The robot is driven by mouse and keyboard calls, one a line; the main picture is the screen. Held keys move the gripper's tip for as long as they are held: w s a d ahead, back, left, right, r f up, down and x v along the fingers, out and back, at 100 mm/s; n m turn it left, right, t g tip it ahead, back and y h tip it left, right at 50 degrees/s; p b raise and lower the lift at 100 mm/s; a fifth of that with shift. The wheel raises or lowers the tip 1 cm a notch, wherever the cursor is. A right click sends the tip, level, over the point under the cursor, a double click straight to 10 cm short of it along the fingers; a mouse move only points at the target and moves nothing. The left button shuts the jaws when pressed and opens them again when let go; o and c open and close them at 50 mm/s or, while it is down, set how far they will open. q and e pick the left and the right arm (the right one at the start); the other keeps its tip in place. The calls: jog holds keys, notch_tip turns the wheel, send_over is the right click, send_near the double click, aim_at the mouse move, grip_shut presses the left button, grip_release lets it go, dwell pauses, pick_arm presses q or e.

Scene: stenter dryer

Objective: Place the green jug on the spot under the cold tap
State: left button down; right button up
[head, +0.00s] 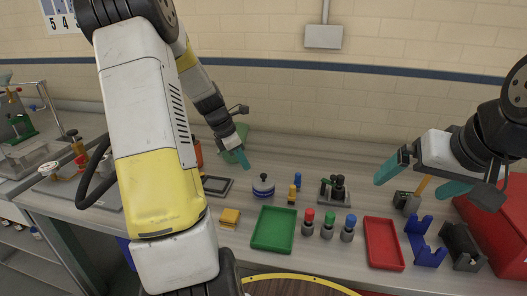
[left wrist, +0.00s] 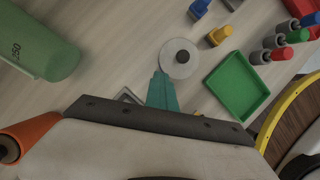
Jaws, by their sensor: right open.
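The green jug (head: 237,139) stands at the back of the worktop, partly hidden behind my left gripper (head: 243,159). In the left wrist view a green rounded body with dark digits, which looks like the jug (left wrist: 45,50), lies at the upper left, apart from the fingers. My left gripper (left wrist: 162,92) has its teal fingers together with nothing between them. My right gripper (head: 422,178) is open and empty above the right side of the worktop. Tap fittings (head: 72,135) show by the sink at the far left. The spot under the cold tap cannot be made out.
An orange item (left wrist: 25,137) is close to my left wrist. My left arm hides much of the left.

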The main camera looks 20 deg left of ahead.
pick_arm(q)
jog(key=c, duration=1.7)
grip_release()
